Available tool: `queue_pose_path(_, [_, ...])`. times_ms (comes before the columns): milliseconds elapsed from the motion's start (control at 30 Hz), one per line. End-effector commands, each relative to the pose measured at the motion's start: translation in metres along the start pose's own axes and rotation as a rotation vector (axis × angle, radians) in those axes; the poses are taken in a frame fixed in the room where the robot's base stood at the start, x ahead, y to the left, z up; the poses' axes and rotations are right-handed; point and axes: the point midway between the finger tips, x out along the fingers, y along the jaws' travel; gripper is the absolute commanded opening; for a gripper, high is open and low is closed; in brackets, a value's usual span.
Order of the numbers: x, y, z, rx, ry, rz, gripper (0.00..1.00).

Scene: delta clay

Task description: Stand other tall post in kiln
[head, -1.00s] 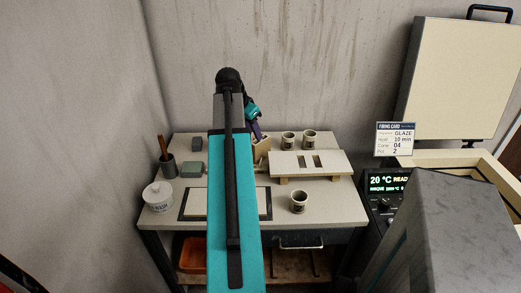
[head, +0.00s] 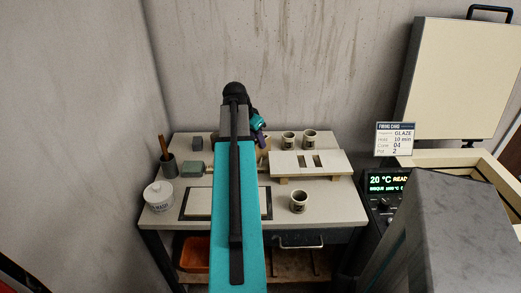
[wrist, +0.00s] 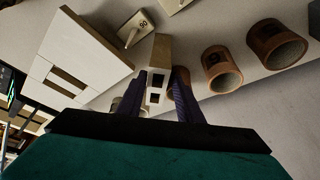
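A pale post (wrist: 161,50) with square holes in its end face stands between the two purple fingers of my gripper (wrist: 160,82) in the wrist view. The fingers straddle it and look apart, with a narrow gap at the right finger. In the head view my gripper (head: 260,136) is at the back of the table, left of the slotted shelf, and the post is mostly hidden behind it and my arm. The kiln (head: 440,158) is at the right, its lid (head: 462,82) raised; its inside is hidden.
A slotted cream shelf (head: 335,166) on low supports is right of my gripper. Cups (head: 288,141), (head: 310,139), (head: 298,202) stand behind and before it.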

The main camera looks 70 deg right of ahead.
Motion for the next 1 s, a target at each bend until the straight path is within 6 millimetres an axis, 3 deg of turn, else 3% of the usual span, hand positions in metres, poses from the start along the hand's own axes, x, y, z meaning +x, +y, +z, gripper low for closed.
queue_pose_path(600, [0.048, 0.004, 0.002, 0.001, -0.001, 0.001, 0.33])
queue_pose_path(1000, [0.051, 0.003, 0.002, 0.000, 0.000, 0.000, 0.33])
